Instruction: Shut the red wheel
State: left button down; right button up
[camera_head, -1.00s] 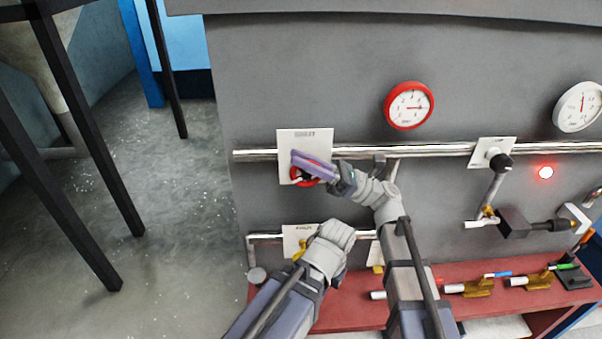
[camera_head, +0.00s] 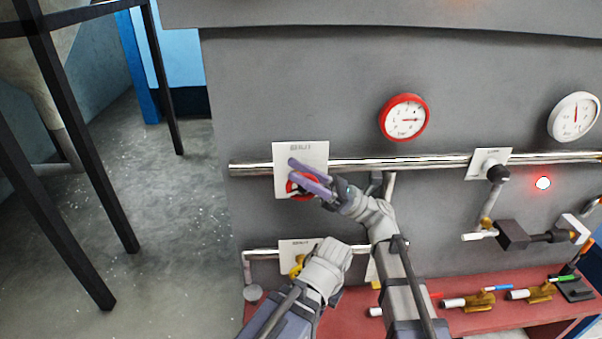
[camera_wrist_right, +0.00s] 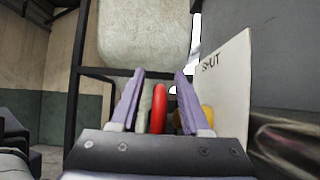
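The red wheel (camera_head: 295,188) is on the chrome pipe at the left of the grey panel, in front of a white plate (camera_head: 312,151). My right gripper (camera_head: 293,172) is open at the wheel, its two purple fingers spread and partly covering it. In the right wrist view the red wheel (camera_wrist_right: 158,108) shows edge-on between the parted fingers (camera_wrist_right: 160,75), with gaps on both sides. The plate beside it reads "SHUT" (camera_wrist_right: 228,90). My left arm's wrist is below, near the lower pipe; its gripper fingers are hidden.
A yellow handle (camera_head: 297,266) is on the lower pipe near my left wrist. A red-rimmed gauge (camera_head: 404,118), a white gauge (camera_head: 573,117), a lever valve (camera_head: 490,200) and a lit red lamp (camera_head: 543,183) are to the right. A red shelf (camera_head: 470,318) holds small tools.

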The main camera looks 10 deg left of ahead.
aim_at(314, 176)
jog(key=b+v, duration=0.4)
jog(key=v, duration=0.3)
jog(key=shift+d+f+b, duration=0.25)
jog(key=shift+d+b, duration=0.05)
jog(key=shift+d, duration=0.05)
jog(key=shift+w, duration=0.1)
jog(key=r+h+p, duration=0.1)
jog(key=h+p, duration=0.1)
jog(key=p, duration=0.3)
jog(key=a+r+t+h+p, duration=0.1)
jog(key=r+h+p, duration=0.1)
jog(key=p, duration=0.3)
jog(key=r+h+p, duration=0.1)
jog(key=h+p, duration=0.1)
jog(key=p, duration=0.3)
jog(key=shift+a+r+t+p, duration=0.15)
jog(key=shift+a+t+p, duration=0.05)
jog(key=shift+t+p, duration=0.2)
jog(key=shift+d+h+p, duration=0.1)
jog(key=shift+h+p, duration=0.3)
jog(key=shift+p, duration=0.05)
jog(key=shift+s+f, duration=0.25)
jog(key=x, duration=0.8)
jog(key=shift+w, duration=0.1)
